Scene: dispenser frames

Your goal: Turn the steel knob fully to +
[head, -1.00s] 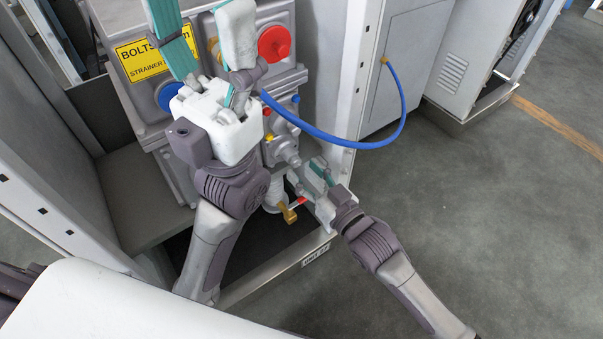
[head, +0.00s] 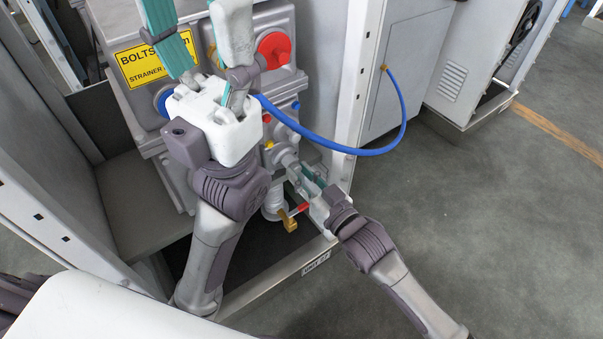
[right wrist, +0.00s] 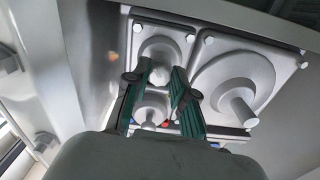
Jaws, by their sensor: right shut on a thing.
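The steel knob (head: 287,158) is a grey round knob on the lower right of the machine's front panel. My right gripper (head: 300,172) comes in from the lower right and is shut on it. In the right wrist view, the teal-padded fingers of my right gripper (right wrist: 161,72) stand on both sides of the steel knob (right wrist: 159,76). The + marking and the knob's pointer cannot be made out. My left gripper (head: 203,30) is open and empty, raised in front of the machine, and hides part of its panel.
A red knob (head: 273,48), a blue knob (head: 164,99) and a yellow sign (head: 155,62) are on the machine. A blue hose (head: 345,149) arcs to the right cabinet. Floor at right is clear.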

